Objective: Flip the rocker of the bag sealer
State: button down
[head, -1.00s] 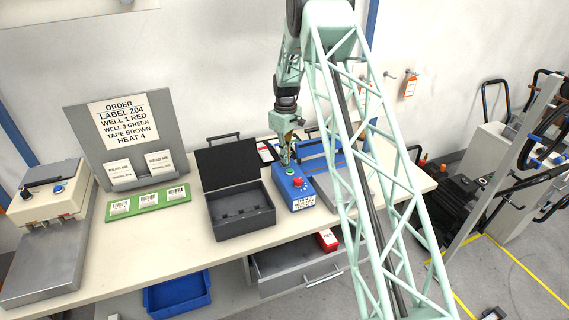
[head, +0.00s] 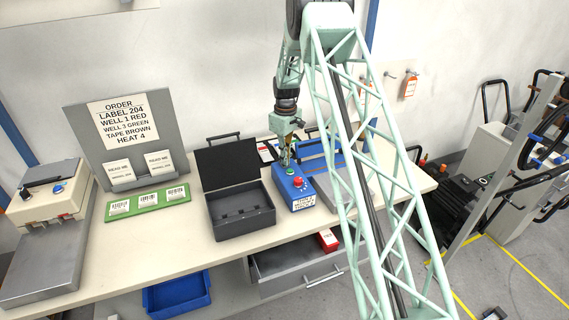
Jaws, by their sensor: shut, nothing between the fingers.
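A blue box (head: 302,203) with a green button (head: 290,171), a red knob (head: 298,182) and a printed label stands on the bench, right of the open black case. Behind and right of it is a blue-and-grey machine with a long bar (head: 318,147), partly hidden by my lattice arm; it looks like the bag sealer. I cannot make out its rocker. My gripper (head: 286,164) is shut and empty, pointing down at the back of the blue box, close to the green button. Contact cannot be told.
An open black case (head: 244,221), a green card strip (head: 148,203) and an order board (head: 86,120) stand to the left. A beige machine (head: 52,196) is at far left. An open drawer (head: 297,268) and a blue bin (head: 177,294) are below. The front bench strip is clear.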

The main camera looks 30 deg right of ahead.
dwell(0.5)
jog(key=shift+r+p, duration=1.05)
jog(key=shift+r, duration=2.35)
